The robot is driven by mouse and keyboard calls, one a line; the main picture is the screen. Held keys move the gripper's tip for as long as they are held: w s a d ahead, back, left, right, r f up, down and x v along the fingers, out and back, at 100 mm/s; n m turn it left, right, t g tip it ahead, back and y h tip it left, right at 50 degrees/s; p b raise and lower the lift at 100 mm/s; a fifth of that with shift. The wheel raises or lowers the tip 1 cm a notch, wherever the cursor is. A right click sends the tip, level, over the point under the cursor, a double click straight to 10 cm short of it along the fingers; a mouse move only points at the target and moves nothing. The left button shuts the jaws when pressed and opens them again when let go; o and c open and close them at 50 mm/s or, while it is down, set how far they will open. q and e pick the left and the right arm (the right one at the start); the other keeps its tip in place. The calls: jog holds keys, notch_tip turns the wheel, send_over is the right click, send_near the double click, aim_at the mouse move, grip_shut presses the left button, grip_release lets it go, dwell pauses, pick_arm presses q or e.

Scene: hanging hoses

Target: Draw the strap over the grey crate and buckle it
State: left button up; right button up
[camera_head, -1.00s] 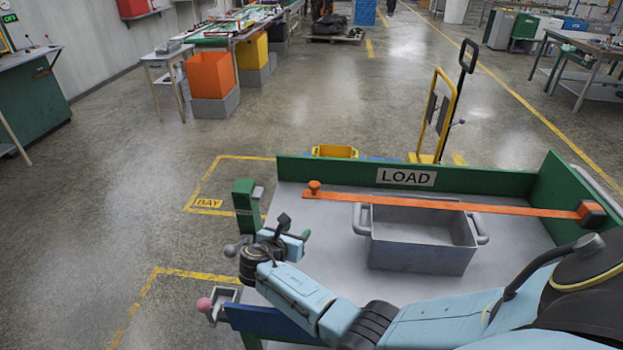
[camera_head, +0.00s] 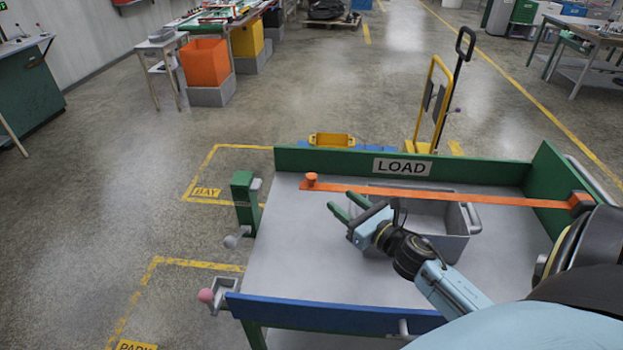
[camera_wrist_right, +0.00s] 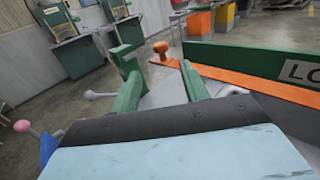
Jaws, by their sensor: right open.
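The orange strap (camera_head: 440,194) runs across the back part of the grey crate (camera_head: 455,248), from an orange end knob (camera_head: 311,180) on the left to a dark-and-orange block (camera_head: 581,203) on the right. The green post (camera_head: 243,195), with a grey bracket and a grey-knobbed lever (camera_head: 232,241), stands at the table's left edge, apart from the strap's knob. My right gripper (camera_head: 345,206) is open and empty, just left of the crate and in front of the strap. Its spread green fingers (camera_wrist_right: 160,88) show in the right wrist view, short of the strap knob (camera_wrist_right: 160,47). My left gripper is out of view.
A green LOAD board (camera_head: 330,160) walls the table's back, and a blue rail (camera_head: 330,315) its front. A pink-knobbed fitting (camera_head: 207,296) sits at the front left corner. The table's left part is clear. My right arm hides part of the crate.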

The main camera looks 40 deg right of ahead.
aim_at(315, 180)
jog(key=w+p, duration=0.1)
jog(key=w, duration=1.1)
jog(key=shift+w+a, duration=0.15)
jog(key=shift+w, duration=0.2)
grip_shut()
